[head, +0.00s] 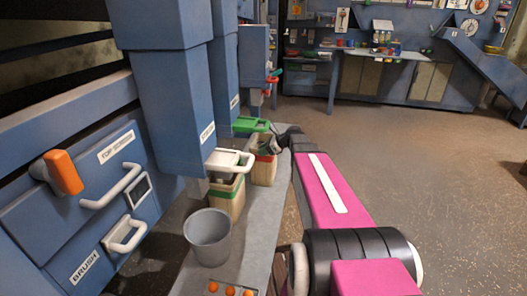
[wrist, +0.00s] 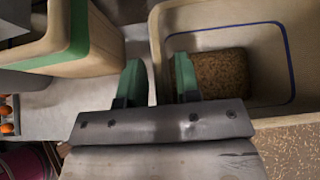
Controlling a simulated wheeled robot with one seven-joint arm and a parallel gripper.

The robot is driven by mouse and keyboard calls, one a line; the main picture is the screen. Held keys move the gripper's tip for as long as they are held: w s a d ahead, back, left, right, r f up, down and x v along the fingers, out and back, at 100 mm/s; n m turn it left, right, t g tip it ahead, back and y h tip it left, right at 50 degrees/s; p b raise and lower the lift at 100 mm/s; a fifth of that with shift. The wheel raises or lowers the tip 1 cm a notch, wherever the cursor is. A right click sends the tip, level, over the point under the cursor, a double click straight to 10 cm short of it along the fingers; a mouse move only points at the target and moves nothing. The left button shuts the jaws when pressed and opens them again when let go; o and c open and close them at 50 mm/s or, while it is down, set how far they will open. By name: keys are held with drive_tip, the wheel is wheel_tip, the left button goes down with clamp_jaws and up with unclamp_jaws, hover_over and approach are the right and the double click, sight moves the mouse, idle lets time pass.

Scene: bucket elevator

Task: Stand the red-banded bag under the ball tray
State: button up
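The red-banded bag (head: 263,170) stands upright on the grey bench, beyond the green-banded bag (head: 228,197). My gripper (head: 270,147) is at its top. In the wrist view, my open fingers (wrist: 158,82) seem to straddle the near wall of an open beige bag (wrist: 230,12), one finger outside and one over the inside. This looks like the red-banded bag, but its band is hidden there. Brown grains lie inside. The green-banded bag also shows at the left (wrist: 88,45). The ball tray (head: 239,285) with several orange balls is at the bottom edge of the head view, partly cut off.
A grey bucket (head: 208,240) stands on the bench (head: 255,225) between the green-banded bag and the ball tray. Open floor lies to the right.

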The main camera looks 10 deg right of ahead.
drive_tip(key=v, duration=1.2)
drive_tip(key=s+a+f+n+g+h, duration=0.2)
drive_tip(key=s+a+f+n+h, duration=0.2)
drive_tip(key=s+f+n, duration=0.3)
drive_tip(key=s+a+f+n+g+h, duration=0.2)
drive_tip(key=s+a+f+n+h, duration=0.3)
drive_tip(key=s+n, duration=0.8)
drive_tip(key=shift+f+n+h, duration=0.7)
drive_tip(key=shift+f+n, duration=0.5)
drive_tip(key=shift+f, duration=0.15)
drive_tip(key=shift+s, duration=0.1)
